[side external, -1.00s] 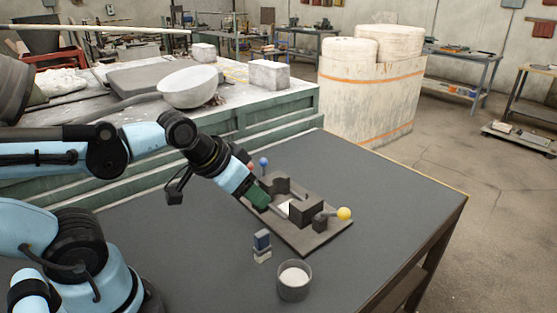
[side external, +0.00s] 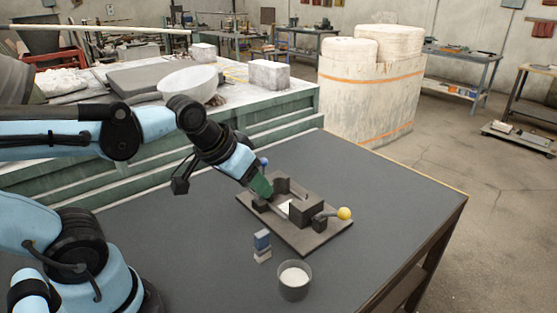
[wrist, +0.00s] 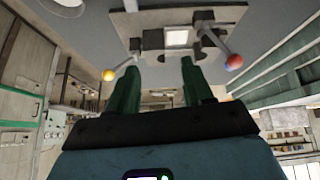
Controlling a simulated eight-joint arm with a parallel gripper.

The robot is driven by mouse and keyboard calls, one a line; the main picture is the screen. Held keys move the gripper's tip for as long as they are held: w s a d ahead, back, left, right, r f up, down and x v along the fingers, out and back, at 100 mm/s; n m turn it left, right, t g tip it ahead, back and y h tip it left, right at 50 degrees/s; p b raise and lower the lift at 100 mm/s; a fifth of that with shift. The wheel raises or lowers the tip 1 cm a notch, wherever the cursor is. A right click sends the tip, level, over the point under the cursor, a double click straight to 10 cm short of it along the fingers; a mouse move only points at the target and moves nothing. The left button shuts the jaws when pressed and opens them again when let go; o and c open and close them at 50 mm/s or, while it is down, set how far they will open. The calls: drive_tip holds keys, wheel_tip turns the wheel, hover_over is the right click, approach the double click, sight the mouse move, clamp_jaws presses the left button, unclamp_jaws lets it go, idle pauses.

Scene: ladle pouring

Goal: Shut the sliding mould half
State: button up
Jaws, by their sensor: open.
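A lever with a yellow ball (side external: 344,213) sticks out to the right. In the wrist view a red ball (wrist: 233,62) and the yellow ball (wrist: 108,75) flank the mould, with a pale square (wrist: 176,37) between them. My gripper (wrist: 160,66) is open and empty, its green fingers apart. In the side view it (side external: 262,188) covers the mould's left part.
A blue ball (side external: 264,161) shows behind my gripper. A small blue-and-grey block stack (side external: 262,242) and a clear cup with white contents (side external: 294,284) stand in front of the mould. The table's right side is clear. A green bench (side external: 290,118) borders the table behind.

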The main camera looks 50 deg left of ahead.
drive_tip(key=w+a+r+n+g, duration=0.35)
drive_tip(key=w+a+n, duration=0.25)
drive_tip(key=w+n, duration=0.25)
drive_tip(key=n+g, duration=0.3)
drive_tip(key=n, duration=0.7)
hover_over(264, 167)
drive_tip(key=shift+w+a+f, duration=0.15)
drive_tip(key=shift+a+f, duration=0.05)
drive_tip(key=shift+f, duration=0.3)
drive_tip(key=shift+a+f, duration=0.2)
drive_tip(key=shift+f, duration=0.05)
wheel_tip(264, 167, down, 12)
drive_tip(key=shift+r, duration=0.1)
clamp_jaws()
